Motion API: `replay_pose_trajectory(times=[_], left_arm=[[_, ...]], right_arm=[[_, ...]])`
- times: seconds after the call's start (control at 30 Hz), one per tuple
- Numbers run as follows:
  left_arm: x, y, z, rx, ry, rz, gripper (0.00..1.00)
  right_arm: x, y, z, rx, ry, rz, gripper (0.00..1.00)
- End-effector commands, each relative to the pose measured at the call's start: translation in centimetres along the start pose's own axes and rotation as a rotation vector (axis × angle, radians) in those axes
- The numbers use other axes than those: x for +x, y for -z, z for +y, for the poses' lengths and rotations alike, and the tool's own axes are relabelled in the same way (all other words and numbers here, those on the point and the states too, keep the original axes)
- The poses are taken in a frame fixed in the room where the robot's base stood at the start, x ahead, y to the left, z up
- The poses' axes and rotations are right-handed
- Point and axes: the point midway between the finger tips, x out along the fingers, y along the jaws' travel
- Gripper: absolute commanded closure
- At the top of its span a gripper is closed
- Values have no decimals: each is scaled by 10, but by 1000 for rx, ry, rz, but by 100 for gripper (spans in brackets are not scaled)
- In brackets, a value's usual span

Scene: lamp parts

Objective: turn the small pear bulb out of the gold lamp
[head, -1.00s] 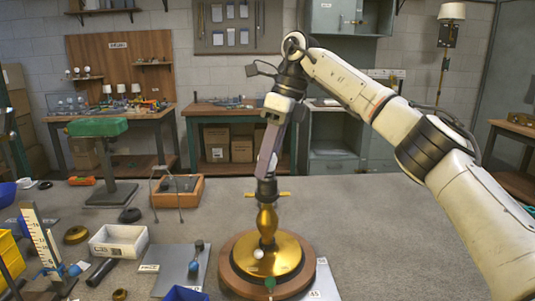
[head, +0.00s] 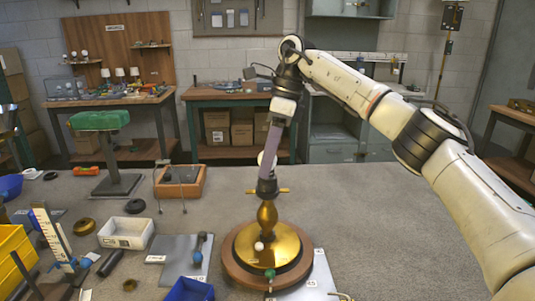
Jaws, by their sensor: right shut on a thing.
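The gold lamp (head: 266,216) stands upright on a round gold and brown wooden base (head: 236,272), with a black socket (head: 267,188) and a gold crosspiece at its top. My right gripper (head: 270,163) reaches down from above to just over the socket and is shut on the small pear bulb (head: 262,158). The bulb shows as a pale rounded patch beside the fingers, partly hidden by them. I cannot tell whether its lower end is still in the socket. My left gripper is out of view.
A grey plate with a blue-ended tool (head: 197,256), a white box (head: 126,233), a blue bin (head: 189,290) and a ruler stand (head: 52,237) lie left of the lamp. A wooden tray (head: 180,181) sits behind them. The tabletop right of the lamp is largely clear.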

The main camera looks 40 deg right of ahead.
Motion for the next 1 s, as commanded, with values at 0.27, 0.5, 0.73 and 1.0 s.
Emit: replay_pose_trajectory(times=[0.27, 0.5, 0.73, 1.0], left_arm=[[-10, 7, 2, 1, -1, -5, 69], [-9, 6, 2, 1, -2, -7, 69], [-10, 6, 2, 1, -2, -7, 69], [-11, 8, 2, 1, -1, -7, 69]], right_arm=[[1, 0, 1, -93, -29, 16, 71], [1, 0, 1, -90, -27, 15, 84], [-2, -1, 2, -89, -27, 15, 84], [-8, -2, 2, -88, -24, 14, 84]])
